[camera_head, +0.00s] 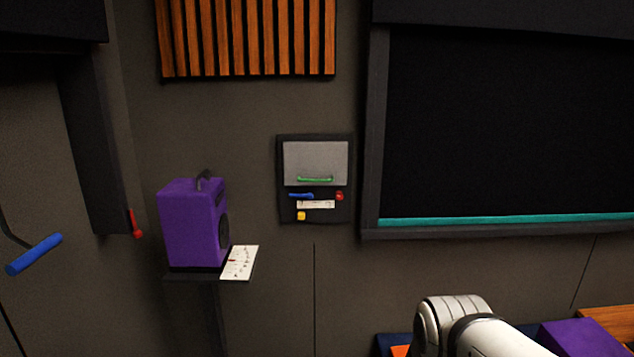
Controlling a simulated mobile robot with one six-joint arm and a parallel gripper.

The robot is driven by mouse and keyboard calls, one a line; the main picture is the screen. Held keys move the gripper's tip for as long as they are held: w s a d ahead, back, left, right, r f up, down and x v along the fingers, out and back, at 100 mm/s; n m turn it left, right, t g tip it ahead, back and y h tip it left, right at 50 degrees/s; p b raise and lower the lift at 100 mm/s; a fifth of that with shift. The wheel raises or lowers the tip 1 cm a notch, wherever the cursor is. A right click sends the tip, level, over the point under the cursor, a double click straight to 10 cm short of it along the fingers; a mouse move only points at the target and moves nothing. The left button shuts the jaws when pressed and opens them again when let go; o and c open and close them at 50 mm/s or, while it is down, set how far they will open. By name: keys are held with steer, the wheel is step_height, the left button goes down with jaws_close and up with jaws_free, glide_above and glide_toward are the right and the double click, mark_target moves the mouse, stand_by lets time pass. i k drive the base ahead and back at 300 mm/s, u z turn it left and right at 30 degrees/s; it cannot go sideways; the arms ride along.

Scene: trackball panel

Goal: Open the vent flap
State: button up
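A dark wall panel (282,200) is mounted on the wall near the middle of the picture. Its upper part holds a light grey flap (316,160) that lies flat against the panel and looks shut. A green bar handle (315,179) runs along the flap's lower edge. Below the flap are a blue lever (301,195), a red knob (339,196), a white label (316,204) and a yellow button (301,216). A white link of my arm shows at the bottom right, apart from the panel. My gripper is out of view.
A purple speaker (190,225) and a white card (240,262) sit on a small dark shelf (190,275) left of the panel. A blue handle (34,254) and a red lever (136,223) are further left. A dark framed screen (510,120) is at right. Wall space below the panel is clear.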

mark_target(316, 162)
steer(key=i, duration=0.95)
steer(key=z, duration=0.45)
